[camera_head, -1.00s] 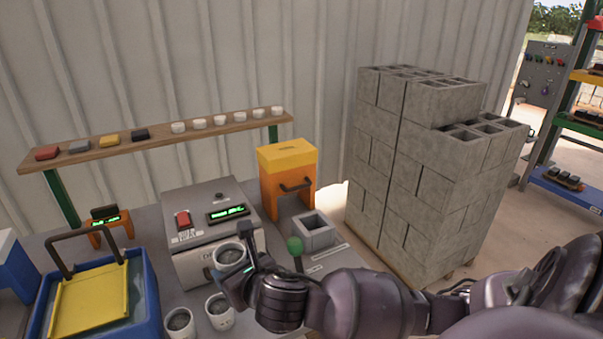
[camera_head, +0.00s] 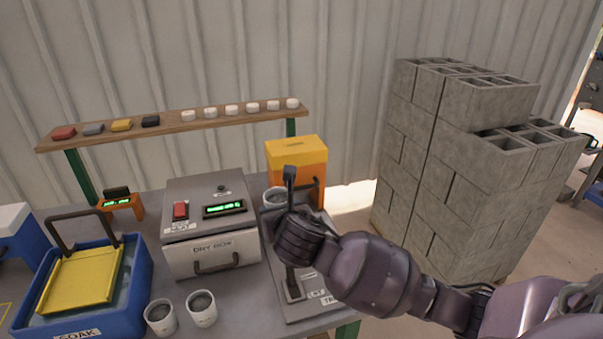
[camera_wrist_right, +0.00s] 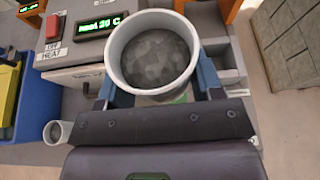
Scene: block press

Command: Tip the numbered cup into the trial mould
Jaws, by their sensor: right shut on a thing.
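My right gripper (camera_head: 284,208) is shut on a white cup (camera_head: 274,195) and holds it upright above the right part of the bench, in front of the orange box. In the right wrist view the cup (camera_wrist_right: 190,55) sits between the fingers, with grey grainy mix inside; no number can be read on it. The grey trial mould (camera_wrist_right: 231,76) shows partly behind and right of the cup in that view. In the head view my gripper and forearm hide the mould. My left gripper is not in view.
Two more white cups (camera_head: 160,317) (camera_head: 202,308) of grey mix stand at the bench front. The dry box (camera_head: 212,252) is left of my gripper. A lever base (camera_head: 293,289) is below my wrist. A blue soak tub (camera_head: 139,285) is at left, stacked blocks (camera_head: 415,150) at right.

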